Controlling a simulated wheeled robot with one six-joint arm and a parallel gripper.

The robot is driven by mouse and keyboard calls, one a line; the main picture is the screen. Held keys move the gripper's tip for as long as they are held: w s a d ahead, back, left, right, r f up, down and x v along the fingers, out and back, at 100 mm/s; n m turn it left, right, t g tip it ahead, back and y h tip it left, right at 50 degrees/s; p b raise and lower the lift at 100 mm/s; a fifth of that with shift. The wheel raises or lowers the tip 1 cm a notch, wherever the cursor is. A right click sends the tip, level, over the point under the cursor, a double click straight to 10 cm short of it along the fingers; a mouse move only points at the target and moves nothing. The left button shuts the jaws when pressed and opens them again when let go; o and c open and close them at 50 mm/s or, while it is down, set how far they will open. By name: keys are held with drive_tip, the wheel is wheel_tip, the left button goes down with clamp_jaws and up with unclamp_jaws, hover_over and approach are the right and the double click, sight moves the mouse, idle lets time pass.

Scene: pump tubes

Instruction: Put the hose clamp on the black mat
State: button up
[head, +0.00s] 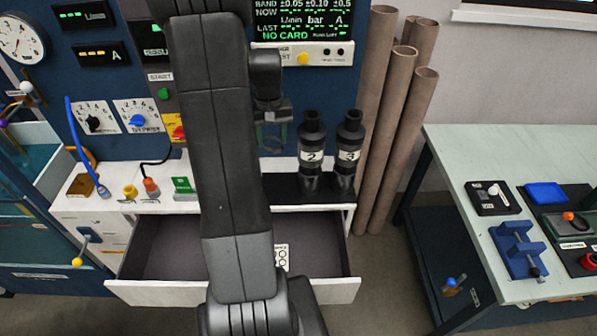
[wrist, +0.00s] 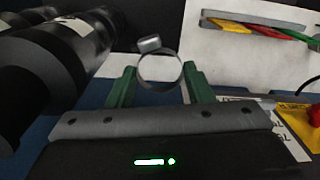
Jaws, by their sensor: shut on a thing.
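The hose clamp (wrist: 140,81) is a thin silver metal ring with a small screw housing on top. In the wrist view my gripper (wrist: 157,76) is shut on it, with a green finger at each side of the ring. In the head view my gripper (head: 273,118) is in front of the panel, left of the two black cylinders, partly behind my arm. The clamp is too small to make out clearly there. A flat black surface (head: 284,187), likely the black mat, lies on the white counter, around the foot of the cylinders. My arm hides its left end.
The upright black cylinders marked 2 (head: 311,157) and 3 (head: 349,156) stand close right of my gripper. An open drawer (head: 160,292) juts out below the counter. Brown tubes (head: 399,150) lean on the wall. A bench (head: 461,150) at right holds a blue vise (head: 520,249).

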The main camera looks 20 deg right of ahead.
sight(276, 186)
wheel_tip(276, 186, down, 18)
drive_tip(key=b, duration=1.2)
drive_tip(key=shift+f, duration=0.2)
drive_tip(key=o, duration=1)
drive_tip(key=shift+r, duration=0.1)
drive_tip(key=shift+c, duration=0.2)
drive_tip(key=shift+r, duration=0.15)
wheel_tip(276, 186, up, 12)
drive_tip(key=p, duration=0.8)
